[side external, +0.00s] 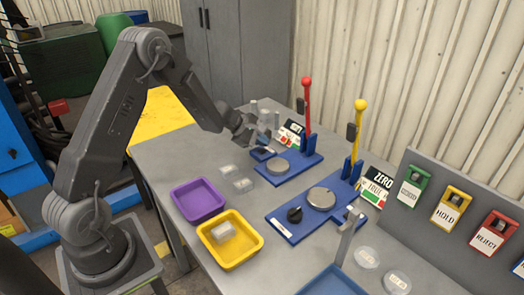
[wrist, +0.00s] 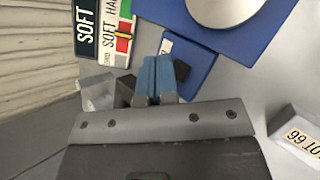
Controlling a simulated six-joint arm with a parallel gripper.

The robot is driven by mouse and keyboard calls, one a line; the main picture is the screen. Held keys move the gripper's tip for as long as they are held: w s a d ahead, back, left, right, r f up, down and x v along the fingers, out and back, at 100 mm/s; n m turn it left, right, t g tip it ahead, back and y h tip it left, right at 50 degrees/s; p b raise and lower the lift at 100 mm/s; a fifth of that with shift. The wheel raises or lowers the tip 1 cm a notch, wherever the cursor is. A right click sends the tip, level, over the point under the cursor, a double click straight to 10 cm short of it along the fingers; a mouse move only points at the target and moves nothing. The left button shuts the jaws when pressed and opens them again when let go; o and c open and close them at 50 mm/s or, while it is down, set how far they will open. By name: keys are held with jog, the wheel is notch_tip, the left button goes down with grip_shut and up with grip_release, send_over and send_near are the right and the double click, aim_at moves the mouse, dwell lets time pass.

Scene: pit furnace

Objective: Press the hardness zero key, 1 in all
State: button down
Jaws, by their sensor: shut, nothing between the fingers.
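The hardness tester has a blue base (side external: 292,168), a round metal plate (side external: 278,166), a red-knobbed lever (side external: 306,95) and a SOFT/HARD sign (wrist: 112,30). A small blue pad (wrist: 196,62) with a white label joins its near end. A dark block (wrist: 182,71) on this pad looks like the zero key, partly hidden by the fingers. My gripper (side external: 252,143) is shut and empty, its blue fingertips (wrist: 156,60) over or just beside the pad in the wrist view. I cannot tell whether they touch it.
A second blue station (side external: 283,230) with a yellow lever, black knob and ZERO/TRUE sign stands nearer the camera. Purple (side external: 183,213) and yellow (side external: 251,257) trays lie left. Clear blocks (side external: 266,112) stand behind my gripper. A panel with HOLD (side external: 447,214) and REJECT keys is at right.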

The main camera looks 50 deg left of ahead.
aim_at(262, 151)
jog(key=shift+f, duration=0.4)
jog(key=shift+f, duration=0.4)
dwell(0.8)
jog(key=shift+r, duration=0.8)
jog(key=shift+r, duration=2.5)
